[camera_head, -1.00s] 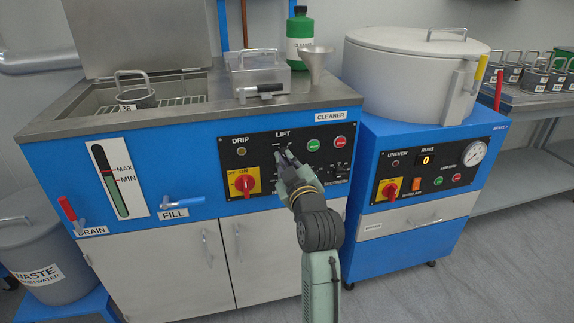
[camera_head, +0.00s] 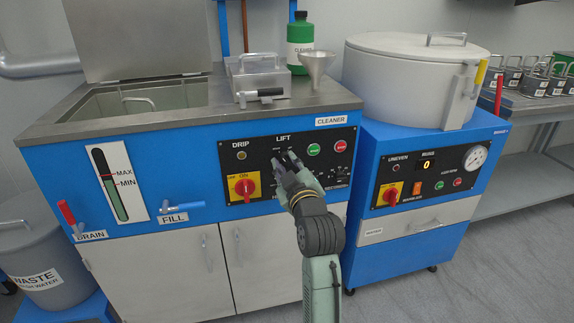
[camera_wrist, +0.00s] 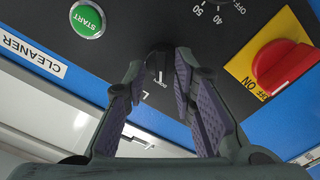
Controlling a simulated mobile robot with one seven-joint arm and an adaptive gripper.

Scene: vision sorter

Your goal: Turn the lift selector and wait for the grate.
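The black lift selector knob (camera_wrist: 158,62) is on the cleaner's dark control panel in the wrist view. My gripper (camera_wrist: 160,68) has one fingertip on each side of it, with small gaps visible. In the head view my gripper (camera_head: 283,157) is at the panel just below the LIFT label (camera_head: 283,138) and hides the knob. The cleaner tank (camera_head: 130,104) has its lid up. The grate is down inside the tank and out of sight.
A red switch (camera_head: 245,187) and the green start button (camera_head: 313,149) are close to my gripper. A lidded metal box (camera_head: 262,78), a funnel (camera_head: 316,65) and a green bottle (camera_head: 300,38) stand on the cleaner top. A lidded round machine (camera_head: 415,80) stands at right.

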